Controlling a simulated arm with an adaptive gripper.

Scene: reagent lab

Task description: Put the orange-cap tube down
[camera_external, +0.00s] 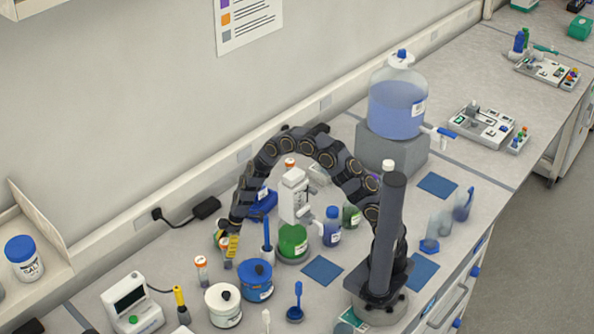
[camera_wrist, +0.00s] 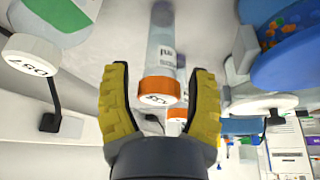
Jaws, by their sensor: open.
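In the wrist view, an orange-cap tube (camera_wrist: 160,55) with a clear, labelled body lies between the two yellow fingers of my gripper (camera_wrist: 163,78). Its orange cap (camera_wrist: 160,90) faces the camera. The fingers are open, with gaps visible on both sides of the tube. A second orange cap (camera_wrist: 177,114) shows partly behind it. In the external view, my gripper (camera_external: 231,246) is low over the bench at the left. An orange-capped tube (camera_external: 201,271) stands just left of it; I cannot tell whether it is the one between the fingers.
A blue pot (camera_external: 257,284) and white pot (camera_external: 223,308) stand in front of my gripper. A green bottle (camera_external: 293,241), blue-capped bottle (camera_external: 332,229) and white device (camera_external: 294,197) stand to its right. A meter (camera_external: 131,305) is front left. Blue mats (camera_external: 322,270) are bare.

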